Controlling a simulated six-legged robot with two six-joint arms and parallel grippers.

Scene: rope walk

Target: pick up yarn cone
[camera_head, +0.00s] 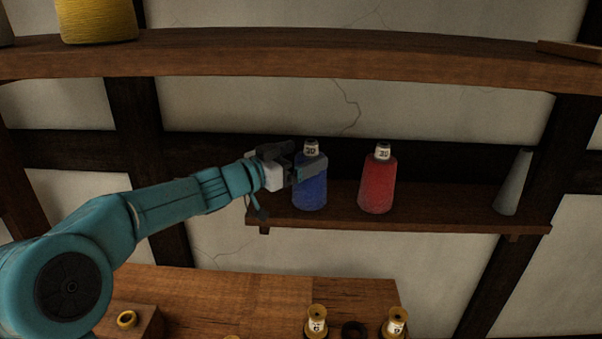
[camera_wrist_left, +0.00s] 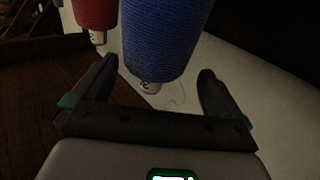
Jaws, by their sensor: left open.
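A blue yarn cone (camera_head: 311,193) stands upright on the lower wall shelf, with a white label and dark tip at its top. A red yarn cone (camera_head: 378,187) stands upright to its right on the same shelf. My left gripper (camera_head: 308,160) is at the blue cone's upper part, with one finger in front of it. In the left wrist view, the open fingers lie either side of the blue cone's (camera_wrist_left: 162,38) labelled end, with gaps visible. The red cone (camera_wrist_left: 96,14) lies beyond the left finger there. My right gripper is not in view.
The lower shelf (camera_head: 450,220) also holds a bare grey cone (camera_head: 514,183) at right. An upper shelf (camera_head: 330,55) runs above, bearing a yellow spool (camera_head: 97,20). Below is a wooden bench (camera_head: 215,291) with small spools (camera_head: 316,322). The shelf is clear between the red and grey cones.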

